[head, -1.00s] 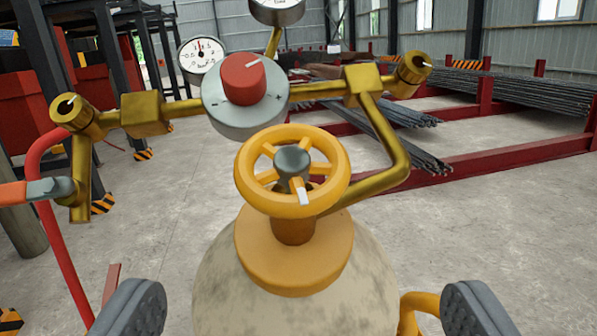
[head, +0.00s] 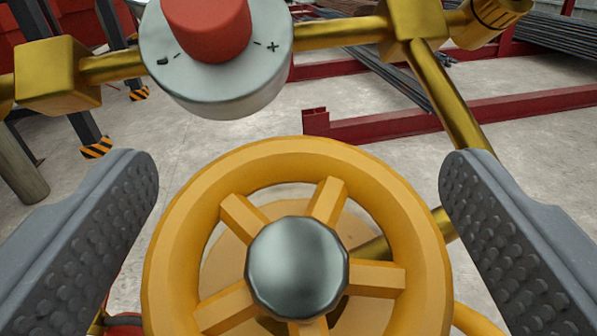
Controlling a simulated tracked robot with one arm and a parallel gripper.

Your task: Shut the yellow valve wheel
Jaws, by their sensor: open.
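The yellow valve wheel (head: 298,160) fills the lower middle of the head view, close to the camera. It has several spokes and a round grey metal hub (head: 297,267). Its lower edge is cut off by the picture. My gripper (head: 300,190) is open, with one grey studded finger on each side of the wheel. A gap shows between each finger and the rim, so nothing is held. The cylinder body below is mostly hidden by the wheel.
A grey regulator with a red knob (head: 207,25) stands just beyond the wheel. Brass pipes (head: 335,33) run from it to both sides, and one slants down behind the right finger. A red steel beam (head: 400,122) lies on the concrete floor behind.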

